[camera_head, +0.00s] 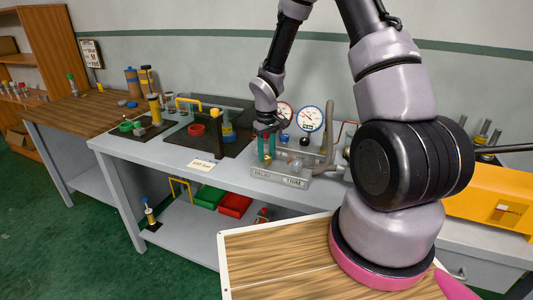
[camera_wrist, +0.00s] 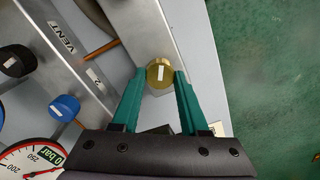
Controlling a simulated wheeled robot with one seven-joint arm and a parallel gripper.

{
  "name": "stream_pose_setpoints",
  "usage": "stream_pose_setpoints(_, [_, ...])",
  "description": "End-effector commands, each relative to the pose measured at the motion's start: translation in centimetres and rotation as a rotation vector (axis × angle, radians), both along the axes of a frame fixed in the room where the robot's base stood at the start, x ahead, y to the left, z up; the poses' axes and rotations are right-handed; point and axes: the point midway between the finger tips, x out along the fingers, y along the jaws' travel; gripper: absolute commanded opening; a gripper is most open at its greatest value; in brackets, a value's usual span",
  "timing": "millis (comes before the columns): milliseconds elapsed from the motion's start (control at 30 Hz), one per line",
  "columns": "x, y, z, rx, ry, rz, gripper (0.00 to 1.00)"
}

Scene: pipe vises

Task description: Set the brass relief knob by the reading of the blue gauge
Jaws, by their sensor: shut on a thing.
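The brass knob (camera_wrist: 160,74) is round with a white pointer mark on its top. In the wrist view it sits between the tips of my teal fingers. My gripper (camera_wrist: 158,77) is shut on it. In the head view my gripper (camera_head: 266,147) points down at the left part of the grey valve block (camera_head: 280,176); the knob is mostly hidden there. The blue-rimmed gauge (camera_head: 311,118) stands behind the block with a white face; its needle is too small to read. A red-rimmed gauge (camera_head: 285,111) stands left of it.
In the wrist view a blue knob (camera_wrist: 64,107) and a black knob (camera_wrist: 17,61) are left of the fingers, near a VENT label. A grey upright post (camera_head: 329,128) stands right of the gauges. An orange box (camera_head: 490,197) is at the right.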

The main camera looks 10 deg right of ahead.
Motion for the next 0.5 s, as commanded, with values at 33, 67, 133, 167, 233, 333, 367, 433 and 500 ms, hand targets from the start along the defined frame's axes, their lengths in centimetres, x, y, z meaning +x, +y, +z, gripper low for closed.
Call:
stream_pose_setpoints(33, [0.08, 0.01, 0.07, 0.0, -0.002, 0.0, 0.0])
stream_pose_setpoints(67, [0.08, 0.01, 0.07, 0.0, -0.002, 0.0, 0.51])
stream_pose_setpoints(133, [0.07, 0.01, 0.06, 0.0, -0.002, 0.0, 0.74])
stream_pose_setpoints(167, [0.06, 0.01, 0.06, 0.001, -0.002, -0.001, 0.74])
stream_pose_setpoints(233, [0.05, 0.0, 0.04, 0.0, -0.001, -0.001, 0.74])
stream_pose_setpoints(333, [0.03, 0.0, 0.03, 0.0, -0.001, -0.001, 0.74])
stream_pose_setpoints(367, [0.03, 0.0, 0.03, 0.0, -0.001, -0.001, 0.74])
stream_pose_setpoints(433, [0.04, -0.01, 0.08, 0.0, -0.001, -0.001, 0.74])
stream_pose_setpoints(500, [0.07, 0.0, 0.41, 0.0, -0.002, -0.001, 0.74])
